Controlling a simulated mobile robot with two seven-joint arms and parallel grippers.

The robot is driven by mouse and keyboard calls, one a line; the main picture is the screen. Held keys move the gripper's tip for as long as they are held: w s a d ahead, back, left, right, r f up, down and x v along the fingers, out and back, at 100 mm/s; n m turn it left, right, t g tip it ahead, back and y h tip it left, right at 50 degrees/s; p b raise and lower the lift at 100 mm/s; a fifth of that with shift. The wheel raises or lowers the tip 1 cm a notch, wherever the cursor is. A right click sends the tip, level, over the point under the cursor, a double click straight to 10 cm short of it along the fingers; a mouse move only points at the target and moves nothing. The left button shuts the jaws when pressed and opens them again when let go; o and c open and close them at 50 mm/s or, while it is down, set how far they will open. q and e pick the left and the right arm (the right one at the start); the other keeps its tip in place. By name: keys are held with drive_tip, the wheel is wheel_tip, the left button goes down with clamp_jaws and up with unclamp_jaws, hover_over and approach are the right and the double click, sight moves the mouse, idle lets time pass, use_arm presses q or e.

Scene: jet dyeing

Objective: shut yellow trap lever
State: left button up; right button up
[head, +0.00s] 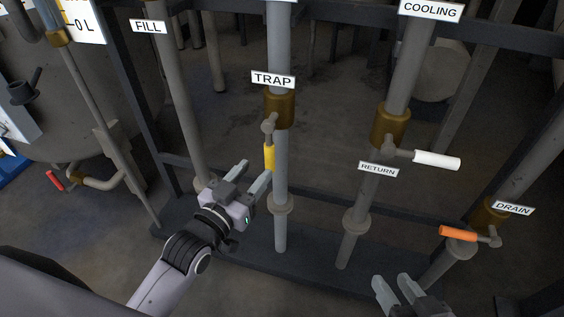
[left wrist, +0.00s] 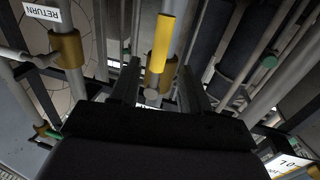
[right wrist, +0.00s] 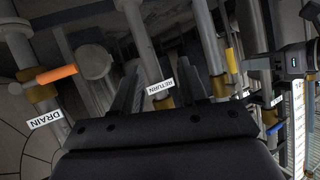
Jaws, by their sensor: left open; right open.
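The yellow trap lever (head: 269,156) hangs down along the grey pipe below the brass valve (head: 279,109) marked TRAP (head: 273,79). My left gripper (head: 256,168) is open and empty, with its fingertips close to the lever's lower end. In the left wrist view, the yellow lever (left wrist: 162,43) stands ahead of and roughly between the open fingers (left wrist: 158,68); contact cannot be told. My right gripper (head: 391,281) is open and empty at the lower right, well away from the lever. The right wrist view also shows the yellow lever (right wrist: 232,60) to the right.
The white lever (head: 436,160) above the RETURN sign sticks out sideways, right of the trap pipe. An orange lever (head: 458,233) by the DRAIN sign (head: 513,208) is near my right gripper. A dark frame bar (head: 330,192) runs behind the pipes. A red lever (head: 54,181) is far left.

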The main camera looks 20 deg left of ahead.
sight(267, 158)
use_arm(q)
drive_tip(key=shift+w+d, duration=0.15)
drive_tip(key=shift+w, duration=0.25)
drive_tip(key=b+x, duration=0.1)
drive_tip(key=x, duration=0.4)
drive_tip(key=shift+b, duration=0.4)
drive_tip(key=shift+w+d, duration=0.15)
drive_tip(key=shift+w, duration=0.55)
use_arm(e)
drive_tip(key=shift+w+a+f+y, duration=0.15)
drive_tip(key=shift+a+y, duration=0.1)
drive_tip(key=shift+a, duration=0.2)
drive_tip(key=shift+w+a+f+y, duration=0.15)
drive_tip(key=shift+a+y, duration=0.1)
drive_tip(key=shift+a, duration=0.15)
use_arm(q)
clamp_jaws()
